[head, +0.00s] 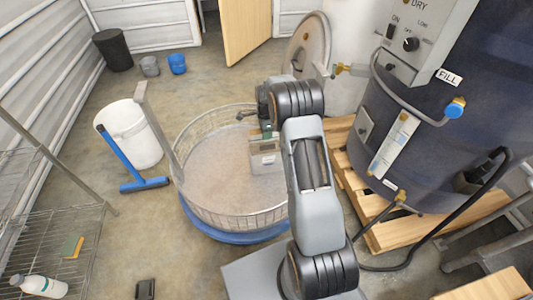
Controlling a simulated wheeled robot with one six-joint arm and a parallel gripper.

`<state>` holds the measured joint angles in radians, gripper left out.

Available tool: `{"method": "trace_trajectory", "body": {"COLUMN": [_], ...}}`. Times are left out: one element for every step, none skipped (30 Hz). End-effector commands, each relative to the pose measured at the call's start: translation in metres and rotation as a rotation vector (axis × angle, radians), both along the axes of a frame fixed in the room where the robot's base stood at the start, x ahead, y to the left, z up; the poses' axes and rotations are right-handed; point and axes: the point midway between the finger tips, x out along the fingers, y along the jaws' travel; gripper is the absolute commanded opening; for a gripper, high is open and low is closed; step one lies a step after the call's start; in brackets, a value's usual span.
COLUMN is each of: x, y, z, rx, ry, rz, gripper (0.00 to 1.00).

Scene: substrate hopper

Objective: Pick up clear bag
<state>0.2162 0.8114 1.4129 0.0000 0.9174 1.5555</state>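A small pale, see-through-looking item with a greenish top band, which may be the clear bag (266,160), is inside the round wire basket (240,217). It is toward the right side of the basket, partly beside my arm. My gripper (266,134) is over the basket, just above this item. My arm and wrist hide most of the fingers, so I cannot tell whether they are open or touch the item.
A blue base (222,236) lies under the basket. A white bucket (132,135) and a blue squeegee (133,165) are to the left. A wire shelf (80,212) holds a white bottle (38,286). A large dark tank (430,130) on a wooden pallet (440,222) stands right.

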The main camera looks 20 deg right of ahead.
Motion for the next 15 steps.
{"method": "trace_trajectory", "body": {"x": [0.0000, 0.0000, 0.0000, 0.0000, 0.0000, 0.0000, 0.0000, 0.0000, 0.0000, -0.0001, -0.0001, -0.0001, -0.0001, -0.0002, -0.0002], "y": [0.0000, 0.0000, 0.0000, 0.0000, 0.0000, 0.0000, 0.0000, 0.0000, 0.0000, 0.0000, 0.0000, 0.0000, 0.0000, 0.0000, 0.0000], "z": [0.0002, 0.0002, 0.0002, 0.0002, 0.0002, 0.0002, 0.0002, 0.0002, 0.0002, 0.0002, 0.0002, 0.0002, 0.0002, 0.0002, 0.0002], "rx": [0.000, 0.000, 0.000, 0.000, 0.000, 0.000, 0.000, 0.000, 0.000, 0.000, 0.000, 0.000, 0.000, 0.000, 0.000], "ry": [0.000, 0.000, 0.000, 0.000, 0.000, 0.000, 0.000, 0.000, 0.000, 0.000, 0.000, 0.000, 0.001, 0.001, 0.001], "rz": [0.000, 0.000, 0.000, 0.000, 0.000, 0.000, 0.000, 0.000, 0.000, 0.000, 0.000, 0.000, 0.000, 0.000, 0.000], "gripper": [0.28, 0.25, 0.21, 0.18, 0.15, 0.12, 0.09, 0.06, 0.02, 0.00, 0.00, 0.00, 0.00, 0.00, 0.00]}}
